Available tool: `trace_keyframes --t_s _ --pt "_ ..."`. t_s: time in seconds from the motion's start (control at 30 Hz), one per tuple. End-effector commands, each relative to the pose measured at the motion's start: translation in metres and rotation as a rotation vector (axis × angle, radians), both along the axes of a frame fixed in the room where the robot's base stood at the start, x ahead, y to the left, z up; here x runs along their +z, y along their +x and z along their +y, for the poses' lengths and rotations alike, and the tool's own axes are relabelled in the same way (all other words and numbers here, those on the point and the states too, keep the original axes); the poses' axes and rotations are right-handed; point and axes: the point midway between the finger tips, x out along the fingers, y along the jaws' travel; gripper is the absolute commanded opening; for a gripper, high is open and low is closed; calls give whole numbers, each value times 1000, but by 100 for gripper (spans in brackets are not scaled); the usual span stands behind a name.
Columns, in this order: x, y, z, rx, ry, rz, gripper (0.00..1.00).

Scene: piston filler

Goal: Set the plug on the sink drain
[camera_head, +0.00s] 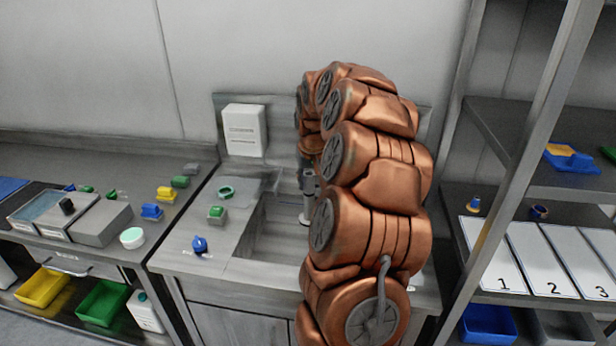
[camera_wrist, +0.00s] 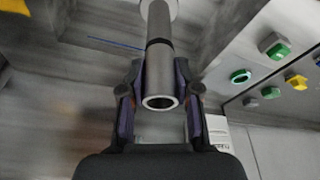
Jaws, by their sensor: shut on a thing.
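My gripper (camera_wrist: 160,85) is shut on the plug (camera_wrist: 160,60), a grey metal tube with a hollow near end, a dark band, a thinner stem and a pale disc at its far end. One finger lies on each side of the wide tube. In the head view my gripper (camera_head: 308,180) holds the plug (camera_head: 304,217) upright over the sink basin (camera_head: 265,235), pale disc down. I cannot tell whether the disc touches the basin floor. The sink drain cannot be made out; the basin's right part is hidden behind my arm.
Left of the basin, a green ring (camera_head: 226,192), a green-topped block (camera_head: 216,212) and a blue piece (camera_head: 200,245) sit on the counter. A white dispenser (camera_head: 245,130) is on the back wall. A metal shelf (camera_head: 500,120) stands close on the right.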

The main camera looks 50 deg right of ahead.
Motion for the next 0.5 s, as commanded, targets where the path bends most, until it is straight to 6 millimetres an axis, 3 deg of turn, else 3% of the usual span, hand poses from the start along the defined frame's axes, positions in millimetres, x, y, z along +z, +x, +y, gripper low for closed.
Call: trace_keyframes --t_s 0.5 --pt "-29 0 2 5 1 2 0"
